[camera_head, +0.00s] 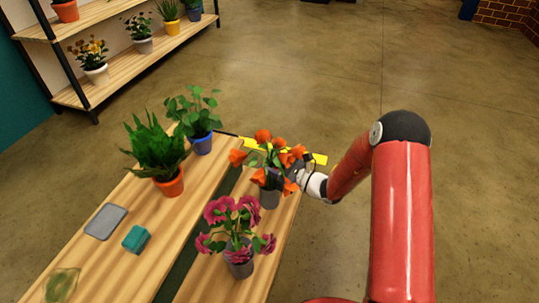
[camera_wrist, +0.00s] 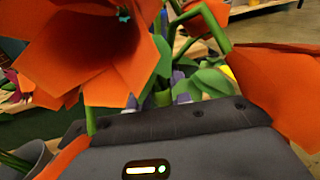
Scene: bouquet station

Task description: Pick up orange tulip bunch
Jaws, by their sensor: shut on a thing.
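The orange tulip bunch (camera_head: 265,154) stands in a grey pot (camera_head: 270,198) at the far right end of the near wooden table. My gripper (camera_head: 290,178) reaches in from the right among the blooms and is shut on the bunch. In the wrist view, large orange petals (camera_wrist: 85,50) and green stems (camera_wrist: 160,90) fill the space before my gripper (camera_wrist: 165,100). Where the fingers meet the stems is partly hidden by petals and leaves. The head view shows the blooms still above the pot; whether the stems are clear of it I cannot tell.
A pot of pink flowers (camera_head: 235,225) stands close in front of the tulips. A fern (camera_head: 157,150) in an orange pot and a leafy plant (camera_head: 195,115) in a blue pot stand on the left table. A grey tray (camera_head: 106,222) and a teal block (camera_head: 136,239) lie there. Open floor lies right.

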